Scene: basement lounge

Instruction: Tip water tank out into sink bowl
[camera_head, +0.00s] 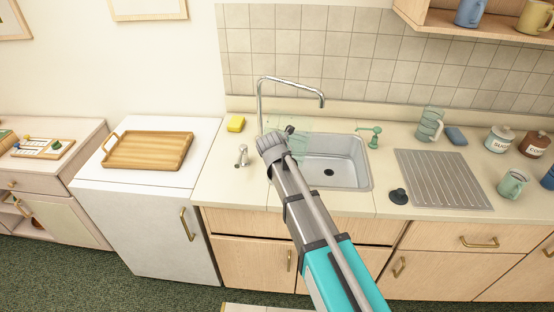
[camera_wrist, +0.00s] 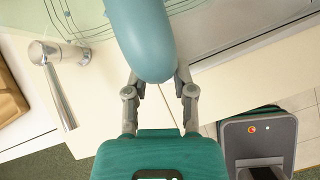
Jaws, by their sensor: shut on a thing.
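The water tank (camera_head: 303,146) is a clear, faintly green body, hard to make out behind the end of my arm at the left side of the sink bowl (camera_head: 345,152). In the wrist view its rounded blue part (camera_wrist: 145,38) lies between the fingers of my gripper (camera_wrist: 158,78), which is shut on it. Clear walls with thin curved lines show beyond it. In the head view my gripper (camera_head: 288,133) is mostly hidden by my own wrist. The steel bowl has a dark drain. I cannot tell the tank's exact tilt or whether water is in it.
A tall chrome faucet (camera_head: 290,82) arches behind the tank. A small lever tap (camera_head: 242,156) and yellow sponge (camera_head: 235,124) are left. A green soap pump (camera_head: 371,135), black plug (camera_head: 398,196) and ribbed drainboard (camera_head: 443,180) are right.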

